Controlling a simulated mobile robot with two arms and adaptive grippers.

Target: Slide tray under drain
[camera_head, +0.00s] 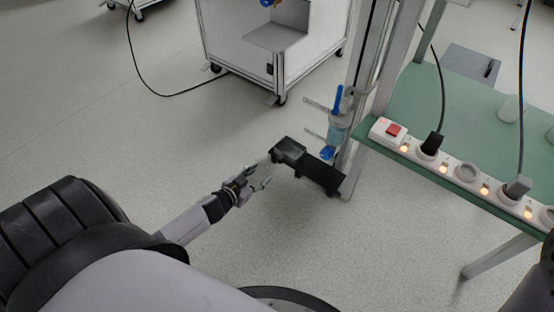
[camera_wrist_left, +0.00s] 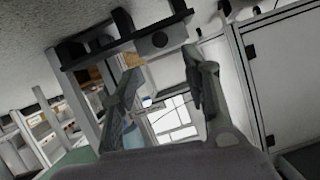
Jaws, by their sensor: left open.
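A dark tray-like piece (camera_head: 318,172) sits low beside the metal post, with a raised box-shaped end at its left. I take it to be the tray. Above its right part hangs a clear unit with blue parts (camera_head: 337,130), likely the drain, fixed to the post. My left gripper (camera_head: 258,184) is open and empty, just left of the tray's box end, with a small gap. In the left wrist view, the fingers (camera_wrist_left: 165,85) are spread, and a dark flat piece with a round hole (camera_wrist_left: 155,43) lies beyond them. My right gripper is not in view.
A green-topped table (camera_head: 400,100) with a white power strip (camera_head: 465,172) stands at the right. A metal post (camera_head: 385,70) rises at its left corner. A white wheeled cabinet (camera_head: 270,50) stands behind. The floor around my left gripper is clear.

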